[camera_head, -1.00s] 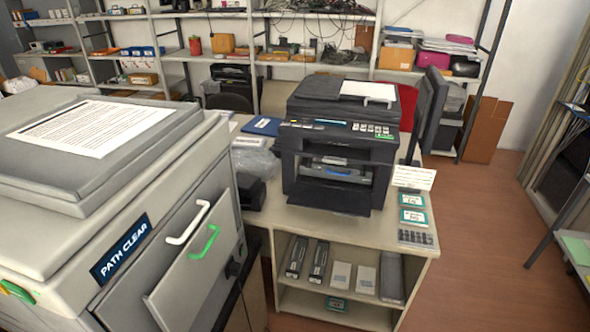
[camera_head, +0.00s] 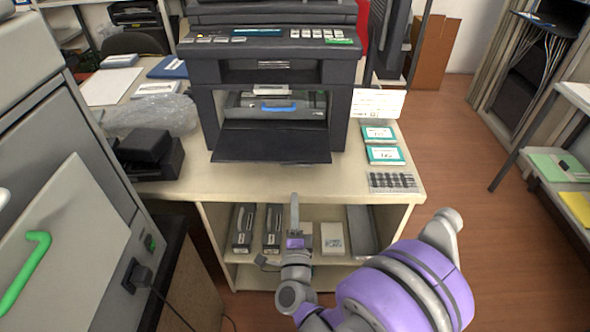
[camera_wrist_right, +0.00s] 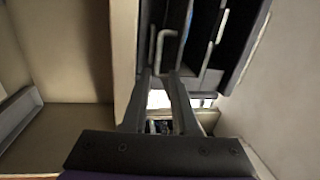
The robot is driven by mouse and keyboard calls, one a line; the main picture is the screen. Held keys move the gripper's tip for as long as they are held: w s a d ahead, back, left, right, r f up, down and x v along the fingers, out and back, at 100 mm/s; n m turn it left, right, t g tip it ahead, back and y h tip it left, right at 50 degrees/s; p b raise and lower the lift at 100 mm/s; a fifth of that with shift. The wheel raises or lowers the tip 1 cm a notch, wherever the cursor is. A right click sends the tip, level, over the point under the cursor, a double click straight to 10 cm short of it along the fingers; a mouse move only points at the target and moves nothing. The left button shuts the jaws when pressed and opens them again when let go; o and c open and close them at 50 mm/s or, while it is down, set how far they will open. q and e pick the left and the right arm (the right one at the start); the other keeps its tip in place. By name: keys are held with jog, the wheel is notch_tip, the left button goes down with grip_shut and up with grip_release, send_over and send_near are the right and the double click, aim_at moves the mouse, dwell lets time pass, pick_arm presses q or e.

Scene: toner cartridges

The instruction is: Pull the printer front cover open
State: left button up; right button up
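The dark printer (camera_head: 270,70) stands on the beige table in the head view. Its front cover (camera_head: 272,141) is a dark flap folded down and out at the base of the front opening. A cartridge with a blue handle (camera_head: 278,107) shows inside the opening. My right gripper (camera_head: 294,205), on its purple arm, is in front of the table edge, below and apart from the cover. In the right wrist view its two fingers (camera_wrist_right: 160,78) stand apart with a gap and nothing clearly between them. My left gripper is out of view.
The table shelf (camera_head: 330,272) holds dark boxes and pale boxes behind my right gripper. Teal-edged cards (camera_head: 385,154) and a keypad-like sheet (camera_head: 393,181) lie right of the printer. A large grey machine (camera_head: 60,180) with a green handle stands at left.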

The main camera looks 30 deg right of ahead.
jog(key=shift+m+h, duration=0.3)
jog(key=shift+h, duration=0.1)
jog(key=x, duration=1)
jog(key=shift+w+d+f, duration=0.15)
jog(key=shift+d+f, duration=0.05)
jog(key=shift+d, duration=0.3)
jog(key=shift+c, duration=0.3)
grip_shut()
